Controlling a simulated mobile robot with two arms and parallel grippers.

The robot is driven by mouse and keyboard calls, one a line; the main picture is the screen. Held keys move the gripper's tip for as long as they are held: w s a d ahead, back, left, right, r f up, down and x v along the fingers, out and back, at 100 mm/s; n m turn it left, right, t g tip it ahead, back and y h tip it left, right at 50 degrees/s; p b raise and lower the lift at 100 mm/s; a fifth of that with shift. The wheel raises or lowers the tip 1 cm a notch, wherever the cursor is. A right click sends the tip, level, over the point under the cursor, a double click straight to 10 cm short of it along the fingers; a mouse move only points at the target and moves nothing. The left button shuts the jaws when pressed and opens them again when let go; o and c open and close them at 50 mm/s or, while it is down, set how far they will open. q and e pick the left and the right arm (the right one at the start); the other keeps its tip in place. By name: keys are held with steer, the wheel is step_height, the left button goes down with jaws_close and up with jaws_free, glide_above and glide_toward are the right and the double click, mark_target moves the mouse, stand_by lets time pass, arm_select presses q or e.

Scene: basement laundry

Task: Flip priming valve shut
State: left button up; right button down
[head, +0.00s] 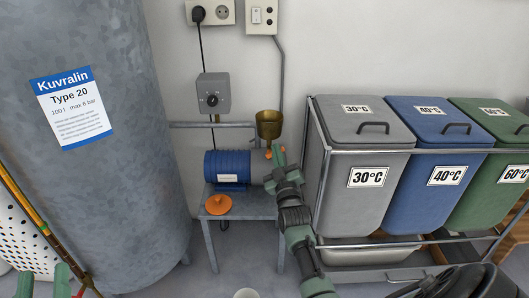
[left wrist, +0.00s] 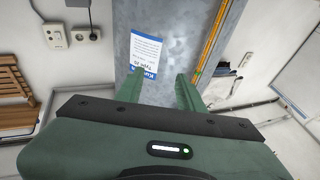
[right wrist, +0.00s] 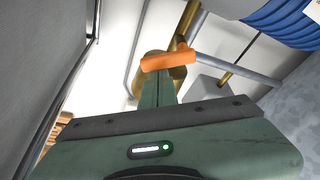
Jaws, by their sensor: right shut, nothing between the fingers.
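The priming valve's orange lever (head: 268,154) shows as a small piece just below the brass funnel (head: 269,124), partly hidden by my right gripper (head: 278,150). In the right wrist view the orange lever (right wrist: 168,62) lies crosswise at the tips of my right gripper (right wrist: 160,80). Its fingers are together with nothing between them. I cannot tell if the tips touch the lever. My left gripper (head: 46,280) is at the lower left of the head view, in front of the grey tank. In the left wrist view its fingers (left wrist: 160,88) are apart and empty.
A blue pump (head: 227,168) and an orange round cap (head: 218,205) are on a small grey table (head: 255,206). The large grey tank (head: 110,190) stands left. Grey, blue and green laundry bins (head: 365,150) in a metal frame stand close right of my right arm.

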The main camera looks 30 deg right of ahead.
arm_select(q)
steer(key=shift+d+r, duration=0.1)
steer(key=shift+r, duration=0.35)
arm_select(e)
steer(key=m, duration=0.1)
steer(key=m+h, duration=0.1)
steer(key=m, duration=0.2)
steer(key=shift+s+d+f+g+h, duration=0.2)
steer(key=shift+d+f+g+h, duration=0.1)
steer(key=shift+f+h, duration=0.1)
steer(key=shift+r, duration=0.1)
